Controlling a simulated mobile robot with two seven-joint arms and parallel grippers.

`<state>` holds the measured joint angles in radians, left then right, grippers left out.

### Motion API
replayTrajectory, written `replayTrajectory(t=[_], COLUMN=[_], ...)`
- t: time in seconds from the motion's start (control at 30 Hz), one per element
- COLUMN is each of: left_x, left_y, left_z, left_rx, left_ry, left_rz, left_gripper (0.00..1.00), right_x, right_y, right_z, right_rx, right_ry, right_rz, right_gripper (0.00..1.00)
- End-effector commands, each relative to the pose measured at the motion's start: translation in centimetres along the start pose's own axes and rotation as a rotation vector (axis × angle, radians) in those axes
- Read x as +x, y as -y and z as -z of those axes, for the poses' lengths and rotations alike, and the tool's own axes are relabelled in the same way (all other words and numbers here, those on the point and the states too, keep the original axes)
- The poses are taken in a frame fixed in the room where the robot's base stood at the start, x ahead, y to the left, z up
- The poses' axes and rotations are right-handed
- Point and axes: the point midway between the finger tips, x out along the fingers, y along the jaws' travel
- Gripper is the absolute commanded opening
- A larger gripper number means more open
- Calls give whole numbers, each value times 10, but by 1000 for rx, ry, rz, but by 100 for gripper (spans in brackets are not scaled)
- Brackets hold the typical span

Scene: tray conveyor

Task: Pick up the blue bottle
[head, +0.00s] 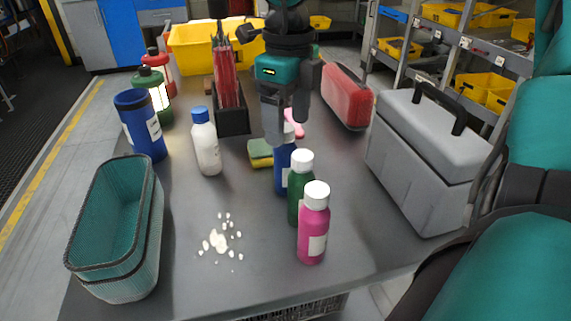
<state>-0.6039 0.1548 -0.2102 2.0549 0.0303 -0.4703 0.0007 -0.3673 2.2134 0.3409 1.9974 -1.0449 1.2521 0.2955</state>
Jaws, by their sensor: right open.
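The blue bottle (282,177) stands upright near the middle of the table. A green bottle with a white cap (297,205) stands in front and hides part of its right side. My right gripper (288,127) points down at the top of the blue bottle. Its jaws are open, and one finger covers part of the bottle's upper end. I cannot tell whether the fingers are around the neck or just behind or in front of it. My left gripper is not in view.
A pink bottle (313,235) stands in front of the green one. A white bottle (206,148), blue tumbler (141,128) and yellow sponge (260,154) are left. A teal basket (112,270) is front left; a grey toolbox (420,165) is right. White crumbs lie front centre.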

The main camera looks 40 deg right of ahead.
Motion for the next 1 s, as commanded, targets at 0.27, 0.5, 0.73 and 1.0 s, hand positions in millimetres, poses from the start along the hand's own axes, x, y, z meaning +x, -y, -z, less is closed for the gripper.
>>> replayTrajectory(t=[0.27, 0.5, 0.73, 1.0], left_x=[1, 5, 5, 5], left_y=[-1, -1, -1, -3], left_z=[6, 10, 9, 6], left_rx=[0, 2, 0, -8], left_ry=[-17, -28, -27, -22], left_rz=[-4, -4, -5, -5], left_gripper=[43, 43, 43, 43], right_x=[28, 57, 59, 58], right_y=[-3, -5, -5, -5], right_z=[1, 1, 0, 0], right_rx=[-1, 0, 1, 1], right_ry=[-4, -1, 2, 1], right_rz=[-2, -1, 0, 0], right_gripper=[74, 74, 74, 52])
